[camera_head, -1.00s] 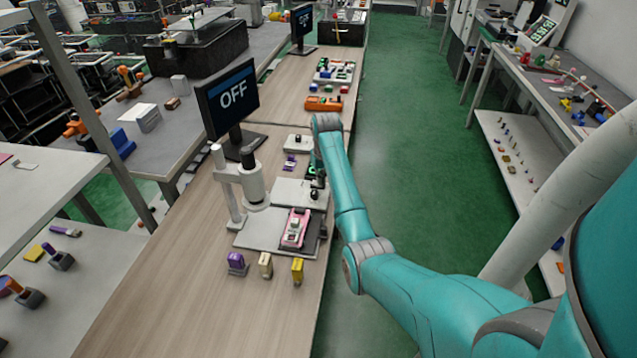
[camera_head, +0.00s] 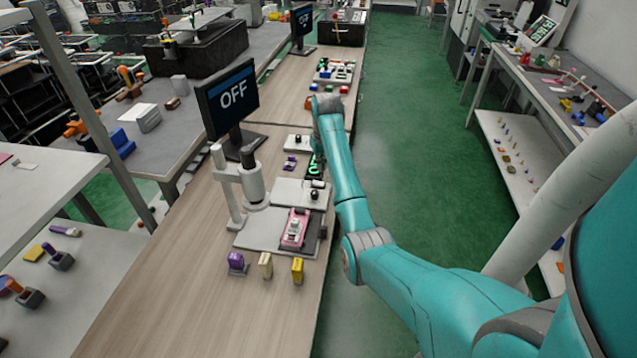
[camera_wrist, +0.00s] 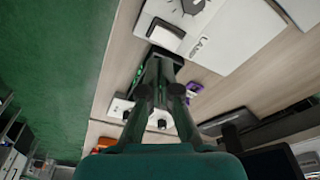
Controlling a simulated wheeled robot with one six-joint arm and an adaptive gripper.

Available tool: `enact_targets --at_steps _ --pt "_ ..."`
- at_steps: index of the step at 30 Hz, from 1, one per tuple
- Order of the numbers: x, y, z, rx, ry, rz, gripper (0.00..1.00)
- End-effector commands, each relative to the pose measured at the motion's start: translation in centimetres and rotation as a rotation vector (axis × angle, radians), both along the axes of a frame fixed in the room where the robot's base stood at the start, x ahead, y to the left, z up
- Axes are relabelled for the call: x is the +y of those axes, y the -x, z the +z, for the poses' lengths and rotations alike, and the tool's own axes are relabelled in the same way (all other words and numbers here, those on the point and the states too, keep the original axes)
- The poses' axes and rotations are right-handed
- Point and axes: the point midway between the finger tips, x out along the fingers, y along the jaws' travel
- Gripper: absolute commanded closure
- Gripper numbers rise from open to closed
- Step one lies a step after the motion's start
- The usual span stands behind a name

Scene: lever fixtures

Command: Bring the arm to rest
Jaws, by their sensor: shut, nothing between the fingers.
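My gripper (camera_wrist: 161,58) is shut and empty in the wrist view, its dark fingers pointing up the picture above the bench. A white plate with a black-knobbed lever (camera_head: 314,195) lies left of the arm. A white plate lettered "LAMP" (camera_wrist: 222,42) shows at the top of the wrist view.
A monitor reading OFF (camera_head: 233,98) stands on the wooden bench (camera_head: 165,265). A grey post stand (camera_head: 252,180), a pink object (camera_head: 294,228) and small purple, cream and yellow blocks (camera_head: 298,270) are nearby. The green floor (camera_head: 410,150) on the right is clear.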

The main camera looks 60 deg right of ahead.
Motion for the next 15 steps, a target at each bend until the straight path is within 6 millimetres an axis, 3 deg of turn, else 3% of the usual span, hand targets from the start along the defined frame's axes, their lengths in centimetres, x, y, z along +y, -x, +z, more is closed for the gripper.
enact_targets --at_steps 6,15 --pt "0.0 0.0 1.05 0.0 0.0 0.0 1.0" --pt "0.0 0.0 1.12 0.0 0.0 0.0 1.0"
